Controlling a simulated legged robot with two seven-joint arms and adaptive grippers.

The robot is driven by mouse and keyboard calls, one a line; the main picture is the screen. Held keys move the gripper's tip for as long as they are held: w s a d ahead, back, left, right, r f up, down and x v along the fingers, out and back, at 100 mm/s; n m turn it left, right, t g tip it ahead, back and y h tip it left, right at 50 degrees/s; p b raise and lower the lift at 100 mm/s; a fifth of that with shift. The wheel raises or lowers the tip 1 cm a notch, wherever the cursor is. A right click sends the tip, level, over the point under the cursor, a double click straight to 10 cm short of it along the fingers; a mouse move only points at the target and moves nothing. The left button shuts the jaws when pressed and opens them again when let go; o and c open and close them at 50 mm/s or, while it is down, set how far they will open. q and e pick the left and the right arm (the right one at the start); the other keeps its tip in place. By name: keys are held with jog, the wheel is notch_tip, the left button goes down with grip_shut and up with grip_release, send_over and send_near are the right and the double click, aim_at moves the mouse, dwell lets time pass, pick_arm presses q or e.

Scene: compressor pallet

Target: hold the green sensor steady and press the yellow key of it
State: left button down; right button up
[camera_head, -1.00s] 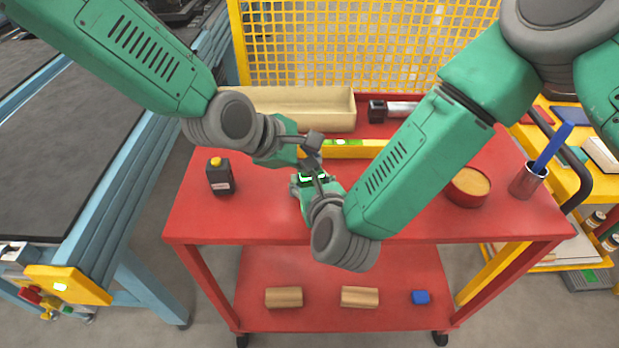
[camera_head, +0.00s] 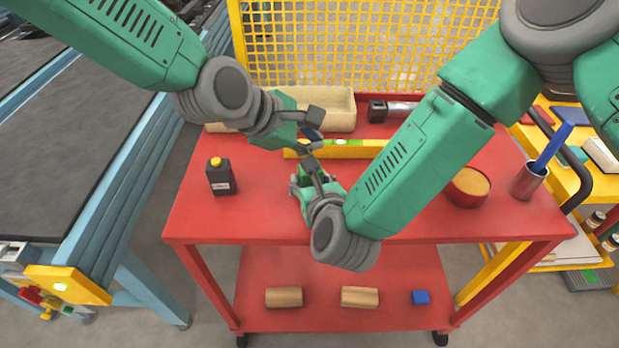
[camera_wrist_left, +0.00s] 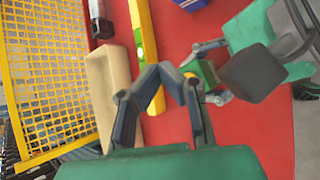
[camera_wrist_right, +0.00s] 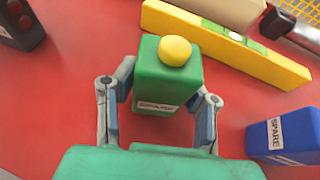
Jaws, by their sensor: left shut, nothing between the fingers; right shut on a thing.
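In the head view the right gripper (camera_head: 309,176) and arm largely hide the sensor. My left gripper (camera_head: 311,133) is shut and empty, beyond the sensor and apart from it. In the left wrist view its fingertips (camera_wrist_left: 172,72) are close together, with the green sensor (camera_wrist_left: 205,72) just to their right.
A yellow level (camera_head: 360,149) and a beige bin (camera_head: 330,103) lie behind. A black, yellow-topped bottle-like block (camera_head: 220,178) stands at left. A blue SPARE block (camera_wrist_right: 287,137) is right of the sensor in the right wrist view. A red bowl (camera_head: 468,190) and metal cup (camera_head: 527,180) stand right.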

pick_arm(q)
jog(key=shift+r, duration=1.35)
pick_arm(e)
jog(key=o, duration=1.3)
